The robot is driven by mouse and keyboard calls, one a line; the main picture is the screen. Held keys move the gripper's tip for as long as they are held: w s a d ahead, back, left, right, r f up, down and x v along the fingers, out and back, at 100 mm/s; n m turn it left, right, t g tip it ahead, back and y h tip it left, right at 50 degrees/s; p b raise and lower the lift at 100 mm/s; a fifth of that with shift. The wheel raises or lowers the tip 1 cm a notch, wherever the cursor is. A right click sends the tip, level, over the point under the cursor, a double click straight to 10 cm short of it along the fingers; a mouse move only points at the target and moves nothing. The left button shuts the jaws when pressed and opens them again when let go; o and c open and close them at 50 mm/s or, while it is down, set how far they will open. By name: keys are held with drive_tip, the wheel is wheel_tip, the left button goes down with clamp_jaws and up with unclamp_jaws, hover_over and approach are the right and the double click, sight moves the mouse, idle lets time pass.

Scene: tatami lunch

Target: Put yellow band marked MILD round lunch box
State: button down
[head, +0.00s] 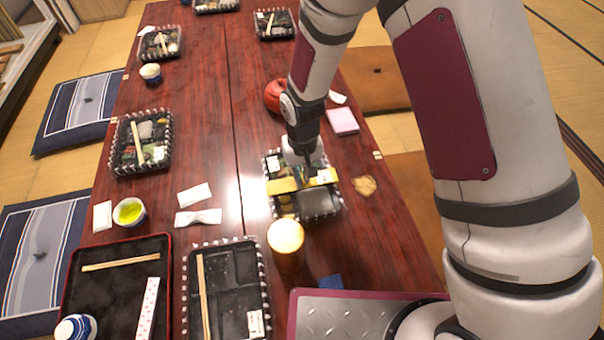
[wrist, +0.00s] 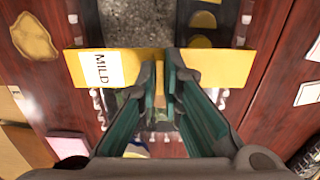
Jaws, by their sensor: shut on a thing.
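The yellow band (wrist: 215,66) has a white label reading MILD at its left end in the wrist view. My gripper (wrist: 163,68) is shut on the near edge of the band at its middle. The band lies across a black lunch box (head: 318,207) with a black-and-white edge, and its ends reach past the box's sides. In the head view the band (head: 284,186) shows on both sides of my gripper (head: 306,180). I cannot tell whether it touches the box or goes round it. The gripper hides part of the box and its food.
A yellowish cup (head: 286,238) stands close in front of the box. A tan piece (head: 364,186) lies to its right, a pink pad (head: 342,121) and a red round thing (head: 275,96) beyond. Table between the box and white papers (head: 198,217) is clear.

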drive_tip(key=shift+f+b, duration=0.5)
drive_tip(key=shift+f, duration=0.15)
idle(0.9)
idle(0.4)
drive_tip(key=c, duration=1.1)
unclamp_jaws()
drive_tip(key=shift+r, duration=0.1)
drive_tip(key=shift+r+p, duration=2.85)
drive_tip(key=shift+r, duration=1.1)
